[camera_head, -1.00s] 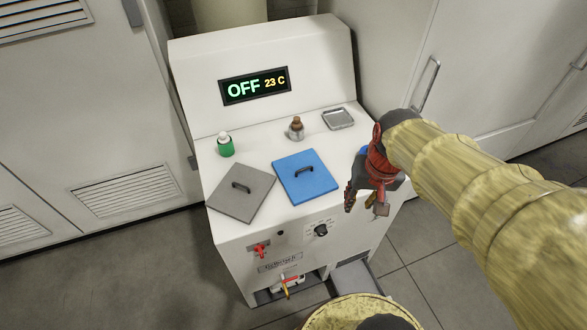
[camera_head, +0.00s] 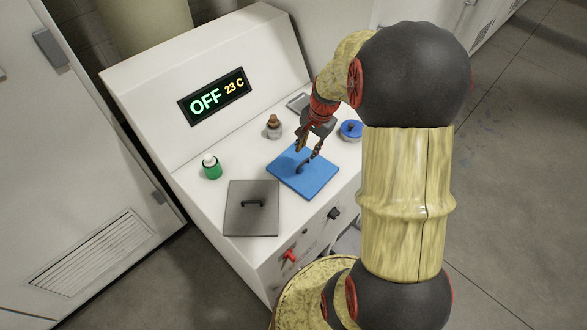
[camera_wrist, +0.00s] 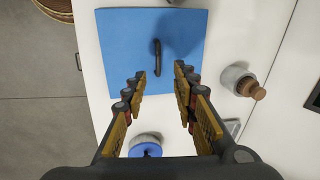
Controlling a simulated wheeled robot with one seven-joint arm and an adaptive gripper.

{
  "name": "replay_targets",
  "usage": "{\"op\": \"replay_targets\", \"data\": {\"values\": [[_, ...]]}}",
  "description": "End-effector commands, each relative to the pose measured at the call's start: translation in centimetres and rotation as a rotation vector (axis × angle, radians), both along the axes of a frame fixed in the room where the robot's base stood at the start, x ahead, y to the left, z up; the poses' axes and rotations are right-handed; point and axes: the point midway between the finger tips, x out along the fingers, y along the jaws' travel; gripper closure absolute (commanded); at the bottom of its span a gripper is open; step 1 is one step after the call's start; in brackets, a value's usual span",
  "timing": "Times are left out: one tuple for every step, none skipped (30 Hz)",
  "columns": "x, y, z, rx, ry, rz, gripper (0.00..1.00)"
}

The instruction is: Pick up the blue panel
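The blue panel (camera_head: 292,180) is a flat square plate with a dark handle (camera_head: 303,166) at its middle. It lies on the white machine's top, right of the grey panel (camera_head: 240,218). My gripper (camera_head: 310,150) is just above the blue panel, close to the handle. In the wrist view the blue panel (camera_wrist: 120,50) fills the upper middle, and its handle (camera_wrist: 157,57) stands ahead of and between the two fingertips. My gripper (camera_wrist: 158,80) is open there, with nothing between its fingers.
A green bottle (camera_head: 212,168) stands to the left. A brown-capped bottle (camera_head: 274,127) and a metal tray (camera_head: 298,102) are behind the panel. A round blue-topped container (camera_head: 351,130) stands to its right. The machine's display (camera_head: 215,95) reads OFF 23 C.

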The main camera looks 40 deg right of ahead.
Motion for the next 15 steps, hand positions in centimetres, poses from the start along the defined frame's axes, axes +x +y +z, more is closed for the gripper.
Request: {"op": "replay_targets", "data": {"values": [[0.0, 0.0, 0.0, 0.001, -0.002, -0.015, 0.72], [0.1, -0.1, 0.0, 0.002, -0.003, -0.022, 0.72], [0.1, -0.1, 0.0, 0.003, -0.003, -0.031, 0.72], [0.1, -0.1, -0.1, 0.003, -0.003, -0.036, 0.72], [0.1, -0.1, -0.3, 0.004, -0.002, -0.040, 0.72], [0.2, 0.0, -0.6, 0.005, -0.002, -0.043, 0.72], [0.2, 0.0, -0.8, 0.005, -0.002, -0.044, 0.72], [0.3, 0.0, -1.2, 0.005, -0.002, -0.044, 0.72], [0.3, 0.0, -1.6, 0.006, -0.001, -0.044, 0.72], [0.4, 0.0, -2.0, 0.007, -0.001, -0.044, 0.72], [0.4, 0.0, -2.3, 0.006, -0.001, -0.044, 0.72], [0.5, 0.0, -2.6, 0.005, -0.001, -0.044, 0.72], [0.5, 0.0, -2.7, 0.005, -0.001, -0.043, 0.72], [0.6, 0.0, -2.9, 0.005, -0.002, -0.043, 0.72], [0.6, 0.1, -3.1, 0.005, -0.002, -0.043, 0.72]]}}
